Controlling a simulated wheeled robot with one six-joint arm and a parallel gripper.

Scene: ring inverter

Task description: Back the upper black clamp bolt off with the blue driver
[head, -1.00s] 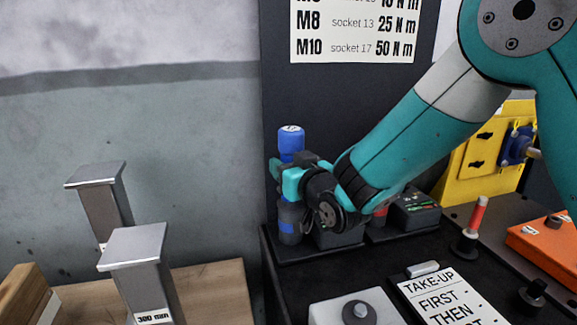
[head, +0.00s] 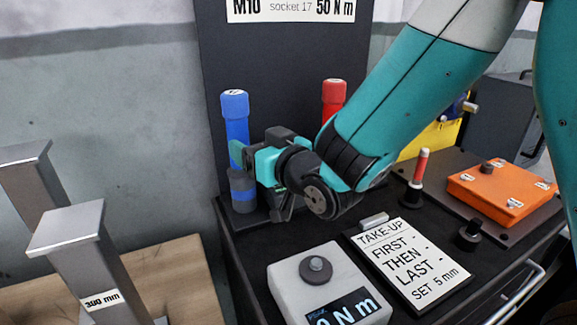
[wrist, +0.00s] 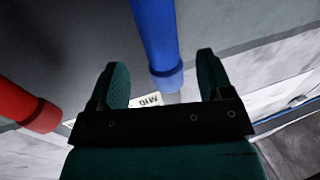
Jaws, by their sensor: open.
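The blue driver (head: 236,118) stands upright in a dark holder against the black back panel in the head view. My gripper (head: 242,164) is open beside its handle, with the fingers around handle height. In the wrist view the blue driver (wrist: 157,40) runs down between my two open fingers (wrist: 162,72), with a gap visible on each side. I cannot tell how deep it sits between them. The gripper holds nothing. I cannot make out the upper black clamp bolt in either view.
A red driver (head: 333,98) stands to the right, behind my arm; it also shows in the wrist view (wrist: 30,105). A torque display box (head: 318,270), a take-up card (head: 408,262) and an orange box (head: 500,192) lie on the black bench. Steel posts (head: 70,235) stand left.

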